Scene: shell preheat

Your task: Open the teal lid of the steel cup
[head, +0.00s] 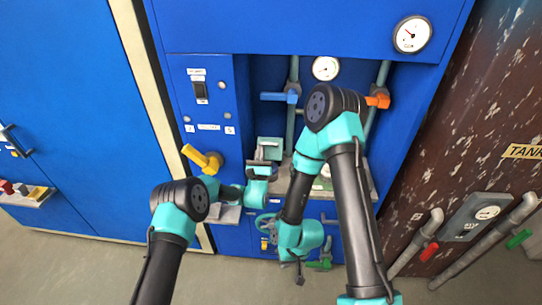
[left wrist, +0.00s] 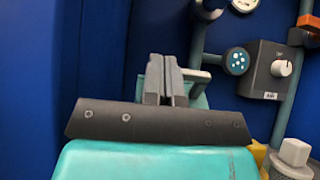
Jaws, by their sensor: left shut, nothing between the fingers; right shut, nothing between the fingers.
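The teal lid (head: 270,142) shows in the head view as a squarish teal piece above the grey ledge, just beyond my left gripper (head: 262,158). In the left wrist view my left gripper (left wrist: 168,80) is shut and empty in front of a teal piece (left wrist: 154,72), likely the same lid, with a pale grey bar at its right. The fingers cover its middle, so I cannot tell whether they touch it or how far it is tilted. The steel cup is not clearly visible. My right gripper (head: 300,278) is shut and empty, pointing down low before the cabinet.
A yellow handle (head: 202,158) stands left of my left gripper. Pipes with a blue handle (head: 279,97) and an orange handle (head: 378,100) are behind. In the left wrist view a grey knob box (left wrist: 274,69) is at the right. My right arm crosses the ledge's right part.

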